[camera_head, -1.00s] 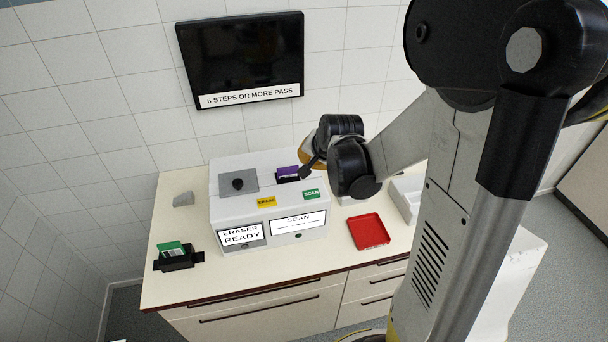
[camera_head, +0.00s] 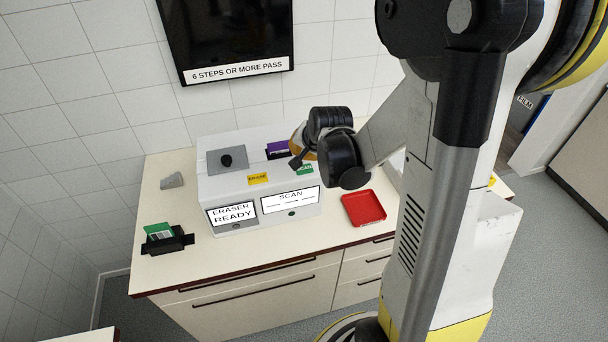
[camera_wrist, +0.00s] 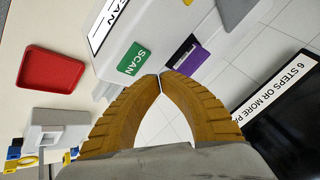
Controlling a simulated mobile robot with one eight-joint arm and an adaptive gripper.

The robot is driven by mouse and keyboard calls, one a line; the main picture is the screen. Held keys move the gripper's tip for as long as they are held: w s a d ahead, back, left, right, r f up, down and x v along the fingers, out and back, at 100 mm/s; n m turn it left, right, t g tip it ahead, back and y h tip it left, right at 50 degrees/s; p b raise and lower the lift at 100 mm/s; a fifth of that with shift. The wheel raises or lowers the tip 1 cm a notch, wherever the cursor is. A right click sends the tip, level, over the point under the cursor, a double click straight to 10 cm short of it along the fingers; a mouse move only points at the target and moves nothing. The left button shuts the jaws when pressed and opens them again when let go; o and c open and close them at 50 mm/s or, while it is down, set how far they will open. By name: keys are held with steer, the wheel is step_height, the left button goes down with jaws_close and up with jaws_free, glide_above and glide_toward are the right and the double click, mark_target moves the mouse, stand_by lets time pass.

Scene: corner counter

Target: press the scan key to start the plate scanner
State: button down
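The white scanner box (camera_head: 208,183) stands on the counter. Its green SCAN key (camera_head: 305,168) is on the top face near the right end, partly covered by my gripper in the head view. The key shows whole in the wrist view (camera_wrist: 133,59). My gripper (camera_wrist: 160,78) has its two ochre fingers brought together at the tips, with nothing seen between them. The tips appear just beside the key, toward the purple item; whether they touch the box I cannot tell. The front display (camera_head: 290,200) reads SCAN with dashes. A purple plate or cartridge (camera_head: 277,151) sits in a slot behind the key.
The left display (camera_head: 231,214) reads ERASER READY. A red tray (camera_head: 363,208) lies to the right, a green-topped item in a black holder (camera_head: 166,238) to the left. A wall screen (camera_head: 228,40) hangs behind.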

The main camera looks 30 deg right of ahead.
steer(key=shift+f+b, duration=0.65)
steer(key=shift+f, duration=0.5)
stand_by(0.5)
steer(key=shift+f+b, duration=0.4)
steer(key=shift+b, duration=0.1)
steer(key=shift+f+b, duration=0.4)
steer(key=shift+f, duration=0.05)
stand_by(0.5)
steer(key=shift+r, duration=0.15)
steer(key=shift+r+p, duration=0.6)
steer(key=shift+r, duration=0.15)
steer(key=shift+r+p, duration=1.9)
steer(key=shift+r, duration=0.65)
